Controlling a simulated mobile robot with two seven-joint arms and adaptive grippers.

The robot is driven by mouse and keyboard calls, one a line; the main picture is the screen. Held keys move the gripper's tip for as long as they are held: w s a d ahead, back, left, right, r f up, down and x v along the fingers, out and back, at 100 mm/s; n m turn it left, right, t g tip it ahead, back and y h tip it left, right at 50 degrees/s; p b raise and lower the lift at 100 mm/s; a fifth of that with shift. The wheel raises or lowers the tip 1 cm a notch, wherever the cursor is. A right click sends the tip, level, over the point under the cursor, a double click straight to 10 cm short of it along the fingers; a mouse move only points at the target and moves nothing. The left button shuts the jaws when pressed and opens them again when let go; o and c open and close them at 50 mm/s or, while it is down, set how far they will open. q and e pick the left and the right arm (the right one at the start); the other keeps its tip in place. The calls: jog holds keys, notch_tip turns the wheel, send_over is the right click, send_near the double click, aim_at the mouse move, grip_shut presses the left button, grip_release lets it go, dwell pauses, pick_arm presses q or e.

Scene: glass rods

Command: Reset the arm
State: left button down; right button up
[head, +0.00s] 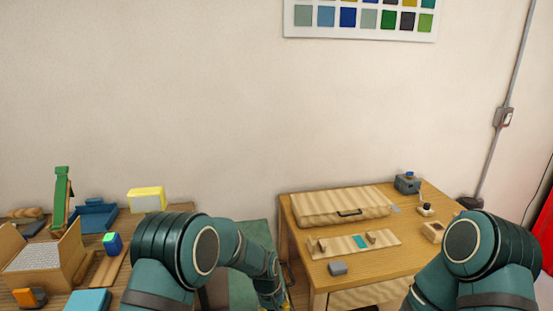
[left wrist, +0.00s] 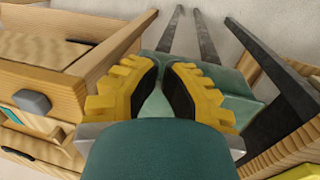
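My left arm (head: 190,250) comes in from the lower left of the head view, its forearm bending down between the two tables. Only a sliver of yellow at its end shows at the bottom edge. In the left wrist view, my left gripper (left wrist: 162,66) has yellow ribbed fingers with black pads. The pads are apart with a narrow gap, and nothing is held between them. My right arm (head: 480,255) stands at the lower right of the head view. Its gripper is out of frame.
A wooden table (head: 295,245) at right bears a wooden case (head: 335,203), a board (head: 335,249) and small blocks. The left table holds a cardboard box (head: 72,240) and a yellow-white block (head: 147,200). A green seat-like surface (head: 258,236) lies between the tables.

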pick_arm(q)
jog(key=s+a+f+b, duration=0.1)
jog(key=s+a+f, duration=0.2)
jog(key=s, duration=0.4)
jog(key=s+a+f+t+h+b, duration=0.1)
jog(key=s+a+f, duration=0.2)
jog(key=s, duration=0.5)
jog(key=s+a+f+b, duration=0.1)
jog(key=s+a+f, duration=0.2)
jog(key=s, duration=0.4)
jog(key=shift+s+a+t+h, duration=0.4)
jog(key=shift+a, duration=0.1)
jog(key=shift+w+d, duration=0.1)
